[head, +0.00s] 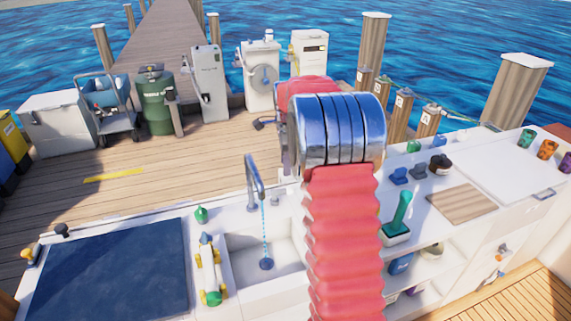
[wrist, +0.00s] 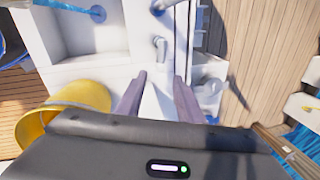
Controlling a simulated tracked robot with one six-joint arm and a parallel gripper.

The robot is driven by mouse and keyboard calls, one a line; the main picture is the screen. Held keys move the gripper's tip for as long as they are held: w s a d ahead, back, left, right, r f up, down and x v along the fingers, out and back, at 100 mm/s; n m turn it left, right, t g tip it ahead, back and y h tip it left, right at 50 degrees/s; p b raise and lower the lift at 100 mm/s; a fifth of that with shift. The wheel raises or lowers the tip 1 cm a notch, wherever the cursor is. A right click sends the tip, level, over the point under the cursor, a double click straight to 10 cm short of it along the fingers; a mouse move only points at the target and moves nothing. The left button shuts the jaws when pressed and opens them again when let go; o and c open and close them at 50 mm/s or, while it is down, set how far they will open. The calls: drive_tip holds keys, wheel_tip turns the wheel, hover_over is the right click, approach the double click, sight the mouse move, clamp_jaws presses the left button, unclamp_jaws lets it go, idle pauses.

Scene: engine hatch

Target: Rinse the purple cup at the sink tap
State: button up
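In the head view, the sink (head: 285,283) is a white basin with a round drain. The grey tap (head: 253,178) stands at its back left, with a thin blue stream of water (head: 264,228) falling from it. A dark purplish cup (head: 566,163) stands at the far right edge of the counter, partly cut off by the frame. My gripper is hidden from the head view by my arm. In the wrist view my gripper (wrist: 158,92) has two fingers held apart, with only white counter between them. The sink (wrist: 85,45) is at upper left there; no purple cup shows.
Green (head: 527,139) and orange (head: 547,149) cups stand at the counter's right end. A yellow round object (wrist: 75,97) is left of my gripper.

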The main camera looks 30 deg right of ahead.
drive_tip(key=shift+s+a+r, duration=0.1)
drive_tip(key=shift+a+r, duration=0.15)
drive_tip(key=shift+c, duration=0.8)
drive_tip(key=s+a+r+n, duration=0.1)
drive_tip(key=a+r, duration=0.1)
drive_tip(key=s+a+r+n, duration=0.1)
drive_tip(key=a+r+n, duration=0.1)
drive_tip(key=a, duration=0.1)
drive_tip(key=s+a+r+n, duration=0.1)
drive_tip(key=a+r, duration=0.1)
drive_tip(key=shift+s+a+t, duration=0.25)
drive_tip(key=shift+s+t, duration=0.15)
clamp_jaws()
drive_tip(key=s+a+r+n+t, duration=0.1)
drive_tip(key=s+a+r+n, duration=0.55)
drive_tip(key=s+a, duration=0.3)
drive_tip(key=s+a+f+n+t, duration=0.1)
drive_tip(key=s+a+n, duration=0.5)
drive_tip(key=s, duration=0.3)
drive_tip(key=s+a+f+n+y, duration=0.1)
drive_tip(key=s+a+f+n, duration=0.1)
drive_tip(key=s+a+n, duration=0.4)
drive_tip(key=s, duration=0.4)
drive_tip(key=shift+f+n+t, duration=0.25)
drive_tip(key=shift+n+t, duration=0.1)
drive_tip(key=shift+t, duration=0.05)
